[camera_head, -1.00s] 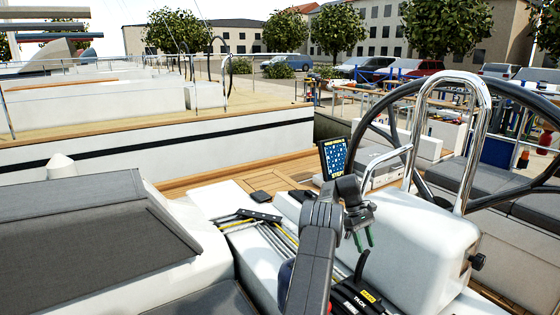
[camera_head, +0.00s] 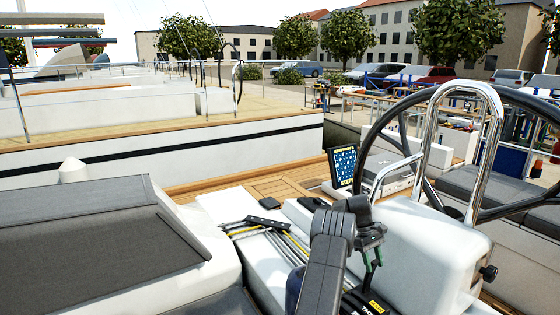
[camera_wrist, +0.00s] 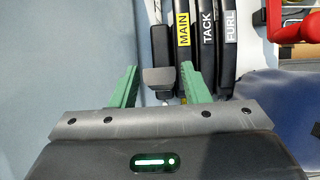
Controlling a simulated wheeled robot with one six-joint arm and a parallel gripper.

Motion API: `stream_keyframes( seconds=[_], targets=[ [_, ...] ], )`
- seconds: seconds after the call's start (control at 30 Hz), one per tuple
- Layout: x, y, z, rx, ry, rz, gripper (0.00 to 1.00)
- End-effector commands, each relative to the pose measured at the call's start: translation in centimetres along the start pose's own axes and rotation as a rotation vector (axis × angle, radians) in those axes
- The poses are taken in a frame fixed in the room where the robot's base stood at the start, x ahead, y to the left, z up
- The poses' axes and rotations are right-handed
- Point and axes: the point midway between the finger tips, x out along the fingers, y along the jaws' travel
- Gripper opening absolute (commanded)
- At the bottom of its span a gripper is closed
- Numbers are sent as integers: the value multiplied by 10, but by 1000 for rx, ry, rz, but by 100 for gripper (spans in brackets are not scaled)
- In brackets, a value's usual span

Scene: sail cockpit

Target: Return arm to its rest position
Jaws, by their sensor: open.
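My gripper (camera_head: 372,264) hangs in front of the white helm pedestal in the head view, at the end of my dark arm. In the wrist view my gripper (camera_wrist: 158,85) shows two green fingers spread apart, with nothing held between them. A small grey lever end (camera_wrist: 159,78) shows between and beyond the fingers. Black clutch levers labelled MAIN (camera_wrist: 184,40), TACK (camera_wrist: 208,45) and FURL (camera_wrist: 231,40) lie just beyond the right finger. In the head view the clutch levers (camera_head: 372,303) are partly hidden by my arm.
The steering wheel (camera_head: 366,133) and chrome rail (camera_head: 430,150) stand close to the right of my arm. A chart display (camera_head: 343,168) is behind it. The white pedestal (camera_head: 425,250) is on the right. A red handle (camera_wrist: 298,22) shows in the wrist view. Grey cushions (camera_head: 90,240) lie left.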

Motion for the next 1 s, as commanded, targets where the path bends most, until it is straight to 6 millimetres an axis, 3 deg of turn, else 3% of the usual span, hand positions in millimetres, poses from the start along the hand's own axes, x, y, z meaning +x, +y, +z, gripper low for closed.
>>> stream_keyframes(
  seconds=[0.17,0.67,0.7,1.0],
  targets=[
    [-6,0,-4,0,-35,2,42],
    [-96,0,41,1,-35,3,42],
    [-83,-1,35,-4,-41,-3,42],
    [-30,0,9,-2,-41,-2,42]
  ],
)
